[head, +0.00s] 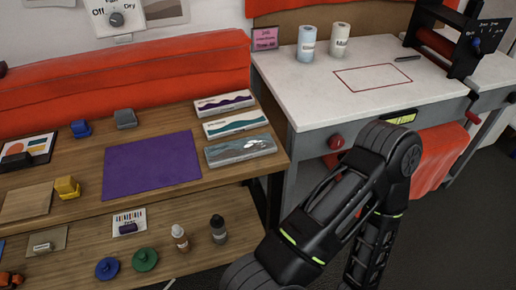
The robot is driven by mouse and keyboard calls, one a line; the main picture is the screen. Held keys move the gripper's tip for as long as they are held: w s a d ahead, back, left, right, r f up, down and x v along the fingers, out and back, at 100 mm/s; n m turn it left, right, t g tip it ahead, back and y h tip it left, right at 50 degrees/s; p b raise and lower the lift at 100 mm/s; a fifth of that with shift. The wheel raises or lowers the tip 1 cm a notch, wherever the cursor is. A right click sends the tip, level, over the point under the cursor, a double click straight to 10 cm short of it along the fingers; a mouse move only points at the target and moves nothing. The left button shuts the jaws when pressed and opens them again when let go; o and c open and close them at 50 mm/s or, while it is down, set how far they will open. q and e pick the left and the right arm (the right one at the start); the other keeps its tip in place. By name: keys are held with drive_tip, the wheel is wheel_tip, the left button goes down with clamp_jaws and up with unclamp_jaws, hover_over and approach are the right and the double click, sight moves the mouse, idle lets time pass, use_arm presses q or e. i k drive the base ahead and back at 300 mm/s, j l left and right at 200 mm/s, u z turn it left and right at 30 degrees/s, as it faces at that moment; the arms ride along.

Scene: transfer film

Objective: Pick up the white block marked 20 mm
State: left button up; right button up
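A small pale block (42,247) lies on a brown card on the lower shelf at the left. Its marking is too small to read, so I cannot tell whether it is the white block marked 20 mm. No other block with a readable 20 mm mark shows. One of my black arms rises from the bottom right and bends back down out of the picture; its gripper is hidden below the frame. My other gripper is not in view either.
The wooden bench holds a purple mat (152,166), several boxes and stamps. Bottles (219,230) and round lids (145,260) stand on the lower shelf. The white table (310,96) at the right has two rolls and a red-outlined rectangle, with free room around it.

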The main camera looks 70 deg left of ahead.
sight(239, 150)
drive_tip(key=k+j, duration=0.65)
drive_tip(key=k, duration=0.2)
